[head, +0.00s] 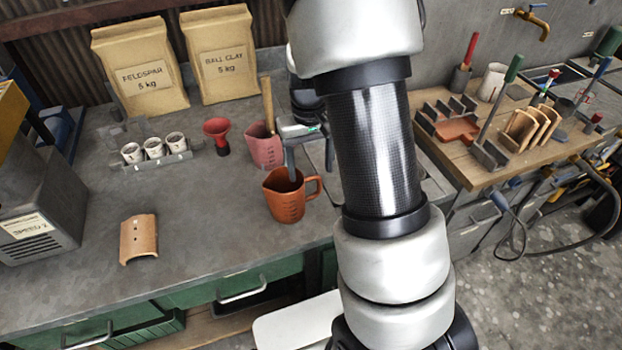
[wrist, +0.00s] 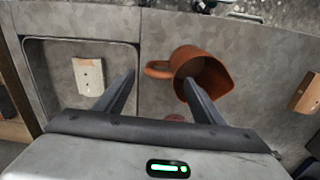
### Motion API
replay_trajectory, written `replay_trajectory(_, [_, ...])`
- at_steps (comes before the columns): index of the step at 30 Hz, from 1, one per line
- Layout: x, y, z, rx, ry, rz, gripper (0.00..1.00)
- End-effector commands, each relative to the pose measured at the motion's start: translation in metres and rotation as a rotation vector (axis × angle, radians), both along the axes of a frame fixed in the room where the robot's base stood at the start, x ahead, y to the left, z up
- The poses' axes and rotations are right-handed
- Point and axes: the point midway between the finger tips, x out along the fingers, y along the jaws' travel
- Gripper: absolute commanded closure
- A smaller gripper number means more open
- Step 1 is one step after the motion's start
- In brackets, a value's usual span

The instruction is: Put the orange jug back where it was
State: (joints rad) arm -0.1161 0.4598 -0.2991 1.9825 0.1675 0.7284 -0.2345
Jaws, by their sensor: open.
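The orange jug (head: 286,195) stands upright on the grey worktop, its handle toward the right. In the wrist view the jug (wrist: 212,68) shows its open mouth, with the handle to the left. My gripper (head: 308,155) is open just above the jug. In the wrist view my gripper (wrist: 160,80) has the handle showing between its two fingers, and the right finger overlaps the jug's mouth. I cannot tell whether that finger is inside the rim or above it.
A pink jug (head: 265,146) and a red funnel (head: 218,135) stand close behind. A rack of white cups (head: 155,152) is further left. A curved tan tile (head: 138,238) lies front left; the worktop between it and the orange jug is clear. A pale block (wrist: 89,75) lies on an inset panel.

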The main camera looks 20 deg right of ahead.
Motion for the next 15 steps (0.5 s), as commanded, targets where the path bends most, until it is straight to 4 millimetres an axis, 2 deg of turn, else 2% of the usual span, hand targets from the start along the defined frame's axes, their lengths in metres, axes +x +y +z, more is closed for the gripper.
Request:
replay_trajectory(1, [0.001,0.000,0.012,0.000,-0.004,0.001,0.38])
replay_trajectory(3, [0.000,0.000,0.024,0.000,-0.003,0.000,0.38])
replay_trajectory(11, [-0.002,0.002,0.052,0.004,-0.009,0.000,0.38])
replay_trajectory(14, [-0.010,0.010,0.076,0.022,-0.047,0.000,0.38])
replay_trajectory(15, [-0.017,0.014,0.090,0.032,-0.071,0.000,0.38])
